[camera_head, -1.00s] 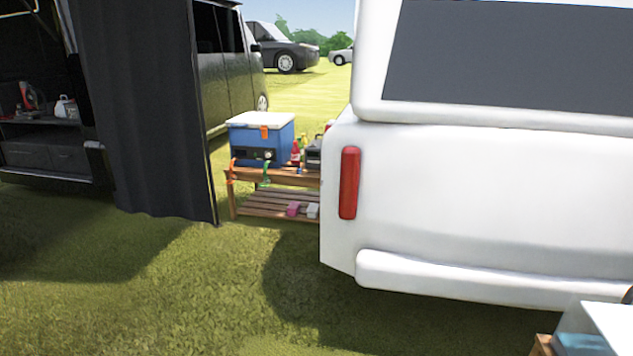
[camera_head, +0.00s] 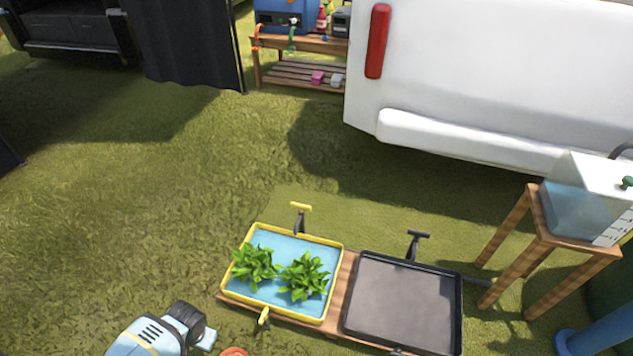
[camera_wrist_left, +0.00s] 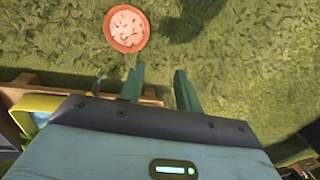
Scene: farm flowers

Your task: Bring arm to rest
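My left arm (camera_head: 150,335) shows at the bottom left of the head view, low over the grass and left of the yellow-rimmed tray. In the left wrist view my left gripper (camera_wrist_left: 159,90) has its two green fingers apart, with only grass and a wooden edge seen between them. It holds nothing. A round terracotta pot (camera_wrist_left: 127,29) with pale pinkish contents lies beyond the fingertips, apart from them. Its rim (camera_head: 233,352) just shows at the bottom of the head view. My right gripper is not in view.
A yellow-rimmed tray (camera_head: 333,275) with blue lining holds two leafy plants (camera_head: 304,277). Beside it is a black tray (camera_head: 403,300), empty. A wooden stand (camera_head: 545,240) bears a clear water container (camera_head: 580,208). A white vehicle (camera_head: 490,80) stands behind. Open grass lies at left.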

